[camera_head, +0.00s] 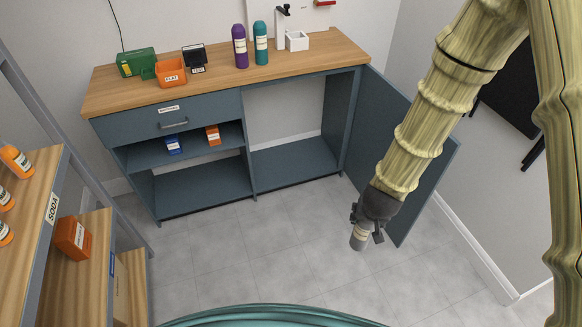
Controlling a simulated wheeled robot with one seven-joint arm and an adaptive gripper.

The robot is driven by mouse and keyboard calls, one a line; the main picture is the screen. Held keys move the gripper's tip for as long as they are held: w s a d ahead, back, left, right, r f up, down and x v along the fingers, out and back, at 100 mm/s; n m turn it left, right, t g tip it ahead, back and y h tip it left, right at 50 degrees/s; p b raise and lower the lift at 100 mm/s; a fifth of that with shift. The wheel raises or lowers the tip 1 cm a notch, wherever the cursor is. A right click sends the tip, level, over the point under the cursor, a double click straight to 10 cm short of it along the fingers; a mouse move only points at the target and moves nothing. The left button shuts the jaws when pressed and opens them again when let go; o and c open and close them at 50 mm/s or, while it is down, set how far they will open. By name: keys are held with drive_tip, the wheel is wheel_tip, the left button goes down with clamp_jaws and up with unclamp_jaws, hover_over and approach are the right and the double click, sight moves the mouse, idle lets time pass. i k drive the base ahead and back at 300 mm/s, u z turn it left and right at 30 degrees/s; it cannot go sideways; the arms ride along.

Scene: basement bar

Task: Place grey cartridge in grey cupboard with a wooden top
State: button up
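The grey-blue cupboard (168,105) with a wooden top (215,75) stands against the back wall. Its right door (392,130) is swung open, and the right compartment (290,160) is open and empty. My gripper (364,226) hangs in front of the open door, above the floor. It appears shut on a small grey cylinder with a pale label, seemingly the grey cartridge (358,238), which points downward. The fingers are small and dark here, and the cartridge's upper end is hidden by them.
On the top stand a green box (136,62), an orange bin (171,73), a purple bottle (240,46) and a teal bottle (261,43). Blue (173,145) and orange (213,135) boxes lie on the left shelf. A wooden rack (62,200) stands left. The middle floor is clear.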

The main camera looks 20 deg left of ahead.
sight(279, 172)
drive_tip(key=z, duration=1.9)
drive_tip(key=k, duration=0.45)
drive_tip(key=u, duration=2.9)
drive_tip(key=i, duration=1.65)
